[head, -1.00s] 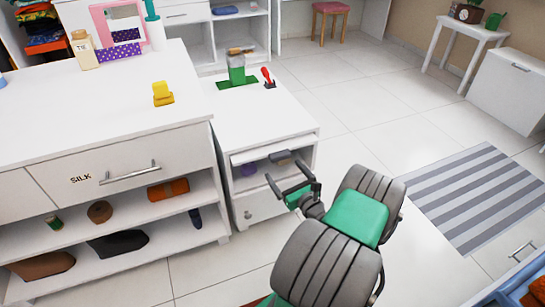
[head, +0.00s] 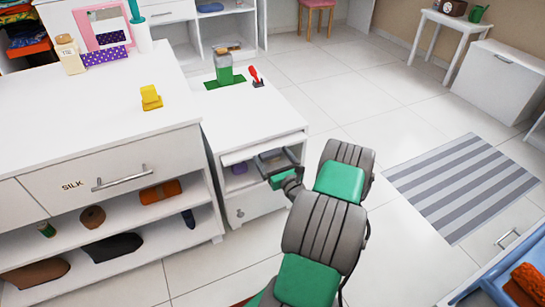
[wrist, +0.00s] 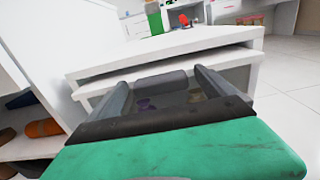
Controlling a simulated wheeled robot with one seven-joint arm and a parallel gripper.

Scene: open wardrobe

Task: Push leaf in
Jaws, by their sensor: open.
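The leaf (head: 238,157) is a thin white slab just under the top of the small white cabinet (head: 251,122). It sticks out a little past the cabinet front. In the wrist view its pale front edge (wrist: 90,89) runs under the cabinet top, partly hidden behind my gripper. My gripper (head: 276,157) is open, with no object between its fingers, right in front of the leaf's edge. In the wrist view my gripper (wrist: 166,84) points at the leaf. I cannot tell whether it touches.
Below the leaf is an open shelf with a purple item (head: 239,168), above a drawer. A green bottle (head: 224,68) and a red-handled stamp (head: 255,76) stand on the cabinet. A larger white dresser (head: 90,110) is at left. Floor with a striped rug (head: 450,185) is clear at right.

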